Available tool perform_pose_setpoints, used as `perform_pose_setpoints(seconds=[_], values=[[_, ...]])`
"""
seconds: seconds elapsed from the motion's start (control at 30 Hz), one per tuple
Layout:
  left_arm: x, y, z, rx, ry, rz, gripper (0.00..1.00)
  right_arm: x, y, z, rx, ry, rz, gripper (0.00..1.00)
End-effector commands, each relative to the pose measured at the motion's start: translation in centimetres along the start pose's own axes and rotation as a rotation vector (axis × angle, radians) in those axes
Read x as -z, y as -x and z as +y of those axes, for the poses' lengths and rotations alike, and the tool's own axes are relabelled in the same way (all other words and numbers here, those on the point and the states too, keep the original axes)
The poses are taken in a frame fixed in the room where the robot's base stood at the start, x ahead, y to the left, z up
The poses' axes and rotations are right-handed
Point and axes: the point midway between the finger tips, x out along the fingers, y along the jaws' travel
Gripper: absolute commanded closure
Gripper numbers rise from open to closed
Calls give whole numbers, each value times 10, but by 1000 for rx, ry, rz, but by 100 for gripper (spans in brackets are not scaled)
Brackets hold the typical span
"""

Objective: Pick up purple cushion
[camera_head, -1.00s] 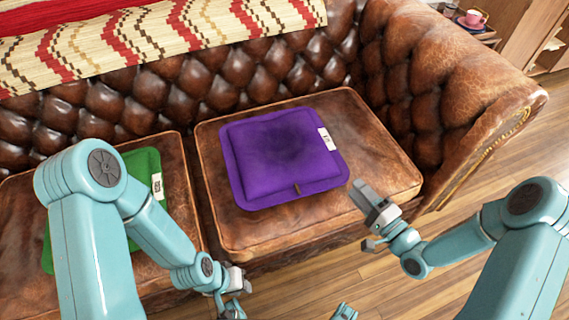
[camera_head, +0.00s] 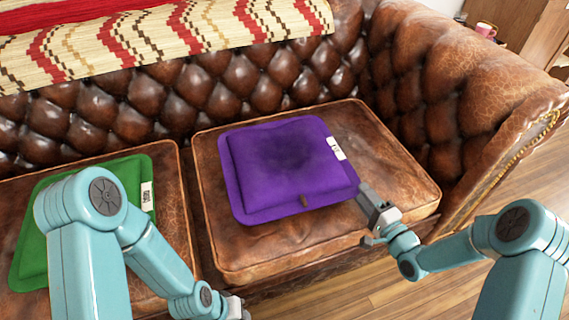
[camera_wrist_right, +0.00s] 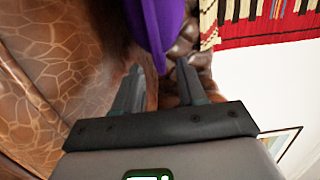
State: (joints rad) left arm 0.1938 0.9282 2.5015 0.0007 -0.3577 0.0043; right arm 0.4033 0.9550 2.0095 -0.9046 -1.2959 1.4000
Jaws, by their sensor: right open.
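The purple cushion (camera_head: 285,163) lies flat on the right seat of the brown leather sofa, with a white label (camera_head: 336,148) on its right edge. My right gripper (camera_head: 366,200) is just off the cushion's front right corner. In the right wrist view its jaws (camera_wrist_right: 160,85) are open, and the purple cushion's edge (camera_wrist_right: 158,30) shows ahead, between and beyond the fingertips. I cannot tell if a finger touches it. My left arm comes in at the lower left, and its gripper (camera_head: 236,308) is partly cut off at the bottom edge.
A green cushion (camera_head: 135,180) lies on the left seat, partly hidden by my left arm. A tufted backrest with a patterned blanket (camera_head: 160,40) stands behind, and a tufted armrest (camera_head: 460,90) rises to the right. Wooden floor (camera_head: 390,287) shows in front.

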Motion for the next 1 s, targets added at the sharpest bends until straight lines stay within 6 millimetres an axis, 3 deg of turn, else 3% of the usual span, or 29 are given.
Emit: perform_pose_setpoints(seconds=[0.4, 0.7, 0.83, 1.0], values=[[5, -19, -10, 2, 12, 12, 77, 5, -52, 1, 1, 0, -1, 60], [5, -18, -10, 2, 14, 14, 77, 6, -58, -1, -1, -1, 1, 60], [5, -18, -10, 2, 13, 13, 77, 6, -58, -1, -1, -1, 1, 100], [5, -18, -10, 2, 13, 13, 77, 6, -58, -3, 4, -2, 2, 100]])
